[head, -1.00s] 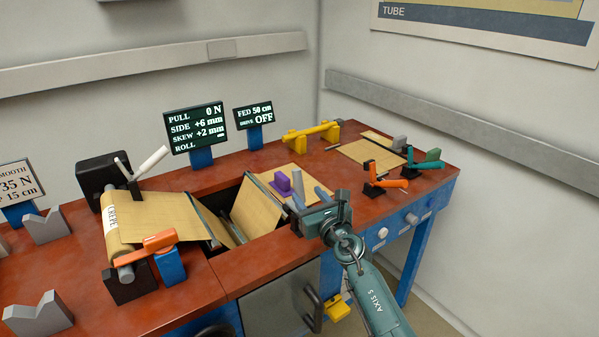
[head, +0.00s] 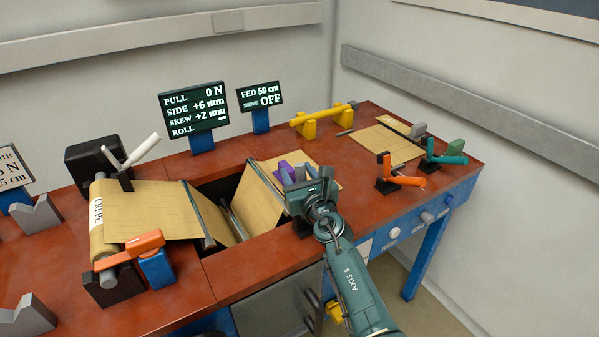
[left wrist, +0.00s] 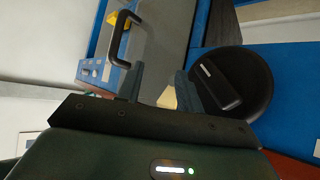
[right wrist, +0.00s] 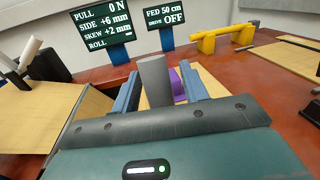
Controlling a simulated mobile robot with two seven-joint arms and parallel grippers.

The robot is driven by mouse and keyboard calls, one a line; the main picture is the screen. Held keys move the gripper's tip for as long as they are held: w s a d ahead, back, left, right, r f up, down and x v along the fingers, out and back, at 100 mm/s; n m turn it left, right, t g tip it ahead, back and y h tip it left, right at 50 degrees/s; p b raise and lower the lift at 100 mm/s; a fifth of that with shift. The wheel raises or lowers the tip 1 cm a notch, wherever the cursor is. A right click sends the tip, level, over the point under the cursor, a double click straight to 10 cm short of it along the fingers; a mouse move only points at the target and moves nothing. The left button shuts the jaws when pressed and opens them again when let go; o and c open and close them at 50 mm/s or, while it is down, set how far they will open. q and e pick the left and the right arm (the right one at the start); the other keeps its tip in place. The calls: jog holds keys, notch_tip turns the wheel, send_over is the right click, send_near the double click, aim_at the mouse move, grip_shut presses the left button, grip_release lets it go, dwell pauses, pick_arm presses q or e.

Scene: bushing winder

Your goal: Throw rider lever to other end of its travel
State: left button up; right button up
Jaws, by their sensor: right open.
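My right gripper (right wrist: 158,88) is open, with its two blue-grey fingers on either side of an upright grey lever (right wrist: 154,80). I see a small gap beside the lever and cannot tell whether a finger touches it. A purple block (right wrist: 178,86) stands just behind it. In the head view the right gripper (head: 308,178) is at the front edge of the bench opening and hides most of the lever. No label shows which lever is the rider lever. My left gripper (left wrist: 160,88) shows only in its wrist view, open and empty, facing the bench front.
A white-handled lever (head: 145,150) stands by the crepe roll (head: 97,220), with an orange lever (head: 130,250) in front. Orange (head: 405,181) and teal (head: 445,158) levers stand on the right bench top. A cabinet handle (left wrist: 127,40) juts from the front. Displays (head: 194,109) stand behind.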

jog(key=shift+c, duration=1)
jog(key=c, duration=0.6)
jog(key=shift+c, duration=0.7)
grip_shut()
